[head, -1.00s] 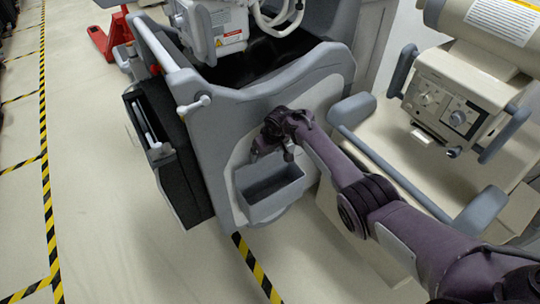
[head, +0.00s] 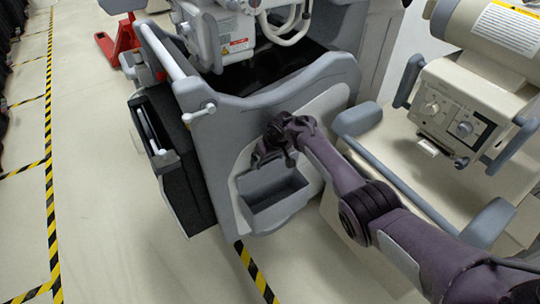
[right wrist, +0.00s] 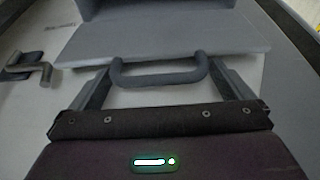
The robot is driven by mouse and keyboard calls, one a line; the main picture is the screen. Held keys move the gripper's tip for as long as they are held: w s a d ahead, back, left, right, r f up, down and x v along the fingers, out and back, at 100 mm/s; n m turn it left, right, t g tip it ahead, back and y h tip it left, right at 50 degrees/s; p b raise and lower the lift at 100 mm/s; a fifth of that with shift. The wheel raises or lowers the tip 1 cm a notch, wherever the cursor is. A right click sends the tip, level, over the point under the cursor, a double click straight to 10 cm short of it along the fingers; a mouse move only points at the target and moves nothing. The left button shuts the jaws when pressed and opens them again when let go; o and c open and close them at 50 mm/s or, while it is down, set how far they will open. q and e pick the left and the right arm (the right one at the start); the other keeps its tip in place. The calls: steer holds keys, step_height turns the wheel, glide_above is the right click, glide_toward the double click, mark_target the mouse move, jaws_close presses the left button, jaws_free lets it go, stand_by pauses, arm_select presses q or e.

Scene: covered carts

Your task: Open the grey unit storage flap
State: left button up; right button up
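The grey unit (head: 225,125) stands in the middle of the head view. A grey storage bin with an open top (head: 275,207) sits low on its pale side panel, its hollow in view. My right gripper (head: 272,160) is just above the bin, close to the panel. In the right wrist view my right gripper (right wrist: 165,88) is open, its fingers wide apart. A dark grey U-shaped handle (right wrist: 158,76) lies between or just beyond the fingertips, in front of a grey plate (right wrist: 165,42); contact cannot be told. My left gripper is out of view.
A black side box (head: 180,175) hangs on the unit's left. A beige machine (head: 470,110) with grey bars stands close on the right, beside my right arm. A small lever (right wrist: 30,68) shows in the right wrist view. Open floor lies at left and front.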

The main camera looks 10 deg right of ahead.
steer(key=a+p+v, duration=0.1)
steer(key=p+v, duration=0.2)
steer(key=v, duration=0.4)
steer(key=shift+d+r, duration=0.35)
steer(key=shift+d, duration=0.2)
steer(key=s+d+f+m+g, duration=0.1)
steer(key=s+f, duration=1.1)
steer(key=f, duration=0.3)
steer(key=s+f+m+g, duration=0.1)
steer(key=s+f, duration=1.1)
steer(key=f, duration=0.3)
steer(key=s+d+f, duration=0.2)
steer(key=s+f, duration=0.2)
steer(key=s, duration=0.7)
steer(key=s+d+f+h, duration=0.1)
steer(key=s+f, duration=0.3)
steer(key=s, duration=0.7)
steer(key=s+d+f, duration=0.4)
steer(key=s, duration=0.7)
steer(key=shift+s+f+g, duration=0.2)
steer(key=shift+f+g, duration=0.05)
steer(key=shift+g, duration=0.15)
